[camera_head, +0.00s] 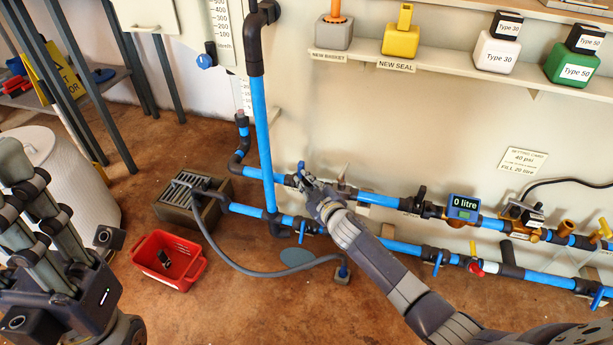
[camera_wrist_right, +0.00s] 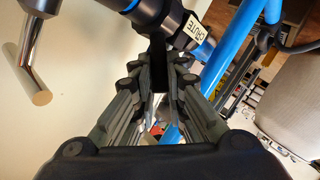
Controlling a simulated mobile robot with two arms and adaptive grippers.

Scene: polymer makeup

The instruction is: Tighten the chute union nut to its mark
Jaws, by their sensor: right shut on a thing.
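The black union with a white CHUTE label (camera_wrist_right: 190,32) sits on a blue pipe in the right wrist view, just beyond my fingers. My right gripper (camera_head: 306,179) is at the upper blue pipe run in the head view. In the wrist view its fingers (camera_wrist_right: 162,84) are closed around a black part (camera_wrist_right: 158,62) beside the union, which appears to be its nut. The fingers hide much of this part, and I cannot make out a tightening mark. My left gripper (camera_head: 65,207) is at the left edge of the head view, with fingers spread and empty.
A red crate (camera_head: 167,283) and a grey slatted box (camera_head: 179,198) stand on the floor, with a grey hose (camera_head: 264,274) running past. A blue meter reading 0 litre (camera_head: 463,208) and several valves line the pipes at right. A metal rod (camera_wrist_right: 32,70) juts out nearby.

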